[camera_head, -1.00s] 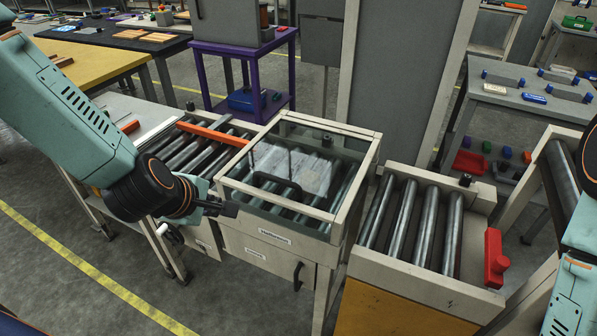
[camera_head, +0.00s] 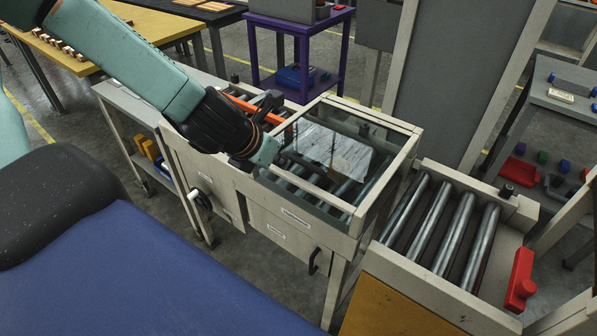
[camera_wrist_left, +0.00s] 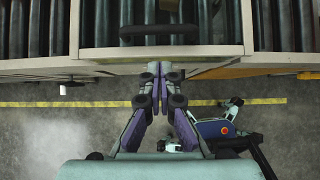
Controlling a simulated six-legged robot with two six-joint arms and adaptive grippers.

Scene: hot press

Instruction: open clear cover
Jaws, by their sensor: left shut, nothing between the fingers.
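The clear cover (camera_head: 372,128) is a glass lid in a pale frame. It lies flat over the box of the press, and a light sheet-like thing and metal rollers show through it. Its black handle (camera_wrist_left: 158,35) shows in the left wrist view, ahead of my fingers; in the head view my arm hides it. My left gripper (camera_wrist_left: 159,72) is shut and empty, its fingertips near the box's front edge and apart from the handle in the picture. In the head view, my left gripper (camera_head: 258,160) is mostly hidden by its own wrist. My right gripper is out of view.
An orange bar (camera_head: 238,103) lies across the rollers left of the box. A roller conveyor (camera_head: 440,225) with a red block (camera_head: 520,282) stands to the right. A black door handle (camera_head: 313,262) sticks out below the box. A tall grey panel (camera_head: 455,75) stands behind.

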